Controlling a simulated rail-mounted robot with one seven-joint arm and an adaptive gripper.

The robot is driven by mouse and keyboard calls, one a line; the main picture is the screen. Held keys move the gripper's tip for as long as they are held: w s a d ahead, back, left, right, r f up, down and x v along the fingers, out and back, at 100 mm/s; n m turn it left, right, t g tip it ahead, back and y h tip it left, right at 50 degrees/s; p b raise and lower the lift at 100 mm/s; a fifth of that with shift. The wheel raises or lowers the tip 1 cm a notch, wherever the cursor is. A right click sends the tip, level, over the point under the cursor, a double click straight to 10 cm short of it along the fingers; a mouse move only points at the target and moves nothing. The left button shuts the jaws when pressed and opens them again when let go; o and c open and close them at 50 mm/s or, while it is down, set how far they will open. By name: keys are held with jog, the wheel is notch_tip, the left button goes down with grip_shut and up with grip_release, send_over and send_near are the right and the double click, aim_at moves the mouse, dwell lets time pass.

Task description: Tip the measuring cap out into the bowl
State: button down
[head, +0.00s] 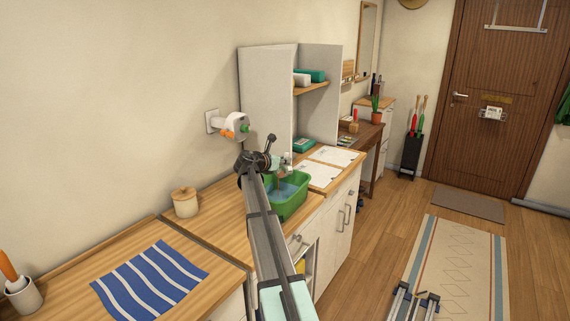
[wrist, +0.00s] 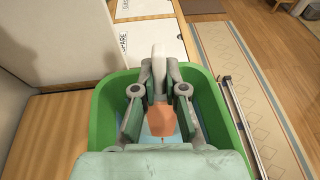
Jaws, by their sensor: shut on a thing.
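The measuring cap appears to be the orange piece (wrist: 161,118) between my fingers in the wrist view. A white rounded part (wrist: 158,65) shows just beyond it; I cannot tell whether the two are one piece. My gripper (wrist: 160,105) is shut on the orange piece, over the bowl. The bowl is a green rectangular tub (wrist: 101,112) on the counter, with blue at its bottom. In the head view the green tub (head: 295,208) stands below my gripper (head: 281,165). The cap's contents and exact tilt cannot be seen.
White sheets (head: 335,156) lie on the counter beyond the tub. A lidded wooden jar (head: 186,203) and a blue striped cloth (head: 150,280) lie to the left. A grey shelf unit (head: 268,90) stands at the back.

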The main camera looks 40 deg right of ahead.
jog(key=shift+a+r+h+b, duration=0.25)
jog(key=shift+h+b, duration=0.25)
jog(key=shift+b, duration=0.5)
jog(key=shift+s+a+r+t+h+b, duration=0.15)
jog(key=shift+a+h+b, duration=0.4)
jog(key=shift+b, duration=0.8)
jog(key=shift+s+a+t+h+b, duration=0.1)
jog(key=shift+a+t+h+b, duration=0.1)
jog(key=shift+h+b, duration=0.8)
jog(key=shift+s+a+r+t+h+b, duration=0.15)
jog(key=shift+a+h+b, duration=0.25)
jog(key=shift+b, duration=1.25)
dwell(3.0)
